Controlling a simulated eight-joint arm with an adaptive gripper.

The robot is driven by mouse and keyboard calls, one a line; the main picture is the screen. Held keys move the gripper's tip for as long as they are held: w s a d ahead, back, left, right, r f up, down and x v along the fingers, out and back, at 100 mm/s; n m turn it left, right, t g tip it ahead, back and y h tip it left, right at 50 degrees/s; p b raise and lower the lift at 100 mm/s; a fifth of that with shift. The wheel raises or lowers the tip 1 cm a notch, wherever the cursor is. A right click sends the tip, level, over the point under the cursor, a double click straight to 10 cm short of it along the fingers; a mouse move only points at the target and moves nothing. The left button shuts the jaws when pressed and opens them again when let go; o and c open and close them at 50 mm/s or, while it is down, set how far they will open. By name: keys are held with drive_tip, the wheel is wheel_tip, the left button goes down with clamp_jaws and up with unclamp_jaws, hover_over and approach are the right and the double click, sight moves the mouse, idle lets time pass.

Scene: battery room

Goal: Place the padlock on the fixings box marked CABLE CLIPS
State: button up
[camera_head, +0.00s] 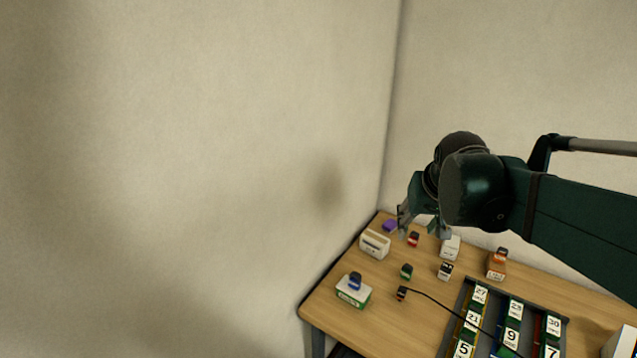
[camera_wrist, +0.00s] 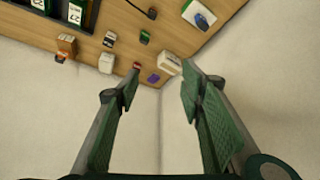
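My gripper (camera_head: 424,226) is open above the far part of the table. Its two fingers are wide apart in the wrist view (camera_wrist: 148,88), with nothing between them. A small blue block-like thing, possibly a padlock (camera_head: 355,280), stands on a white and green box (camera_head: 350,297) near the table's left edge. Both also show at the top of the wrist view, the blue thing (camera_wrist: 202,20) on the white box (camera_wrist: 192,11). I cannot read which box is marked CABLE CLIPS, nor surely tell the padlock.
Small red (camera_head: 413,239), green (camera_head: 406,271) and black-and-white (camera_head: 445,271) things stand mid-table. A cream slotted block (camera_head: 375,244), a purple thing (camera_head: 390,226) and a white box (camera_head: 451,247) are farther back. A dark rack (camera_head: 462,296) holds numbered blocks. A black cable (camera_head: 430,297) crosses the table. Walls stand behind.

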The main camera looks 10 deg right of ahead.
drive_tip(key=s+a+f+n+t+y, duration=0.1)
drive_tip(key=s+a+f+n+t, duration=0.1)
drive_tip(key=s+a, duration=1)
drive_tip(key=shift+s+a+f+n, duration=0.35)
drive_tip(key=shift+a+f+n, duration=0.15)
drive_tip(key=shift+a, duration=0.55)
drive_tip(key=shift+f, duration=0.1)
